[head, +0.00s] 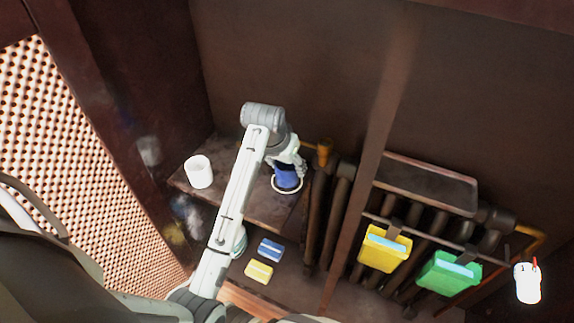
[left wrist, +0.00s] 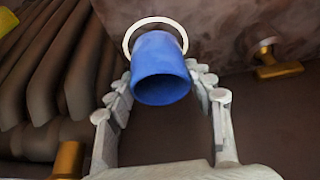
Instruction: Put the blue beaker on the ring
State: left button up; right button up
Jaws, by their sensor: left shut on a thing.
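The blue beaker (head: 287,178) is at the right part of the brown shelf, over the thin white ring (head: 287,192). My left gripper (head: 289,160) reaches down from above and is shut on the beaker, hiding its upper part. In the left wrist view, the blue beaker (left wrist: 160,78) is between the fingers of my left gripper (left wrist: 160,84). The white ring (left wrist: 154,20) shows beyond the beaker's far end there. I cannot tell whether the beaker touches the shelf inside the ring. My right gripper is not in view.
A white cup (head: 199,172) stands at the left of the brown shelf (head: 258,208). Blue (head: 270,249) and yellow (head: 259,271) blocks lie below. Dark pipes (head: 322,215) run right of the shelf. Yellow (head: 385,250) and green (head: 448,274) boxes hang farther right.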

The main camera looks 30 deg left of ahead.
pick_arm(q)
jog(key=shift+f, duration=0.2)
jog(key=o, duration=1)
jog(key=v, duration=1.2)
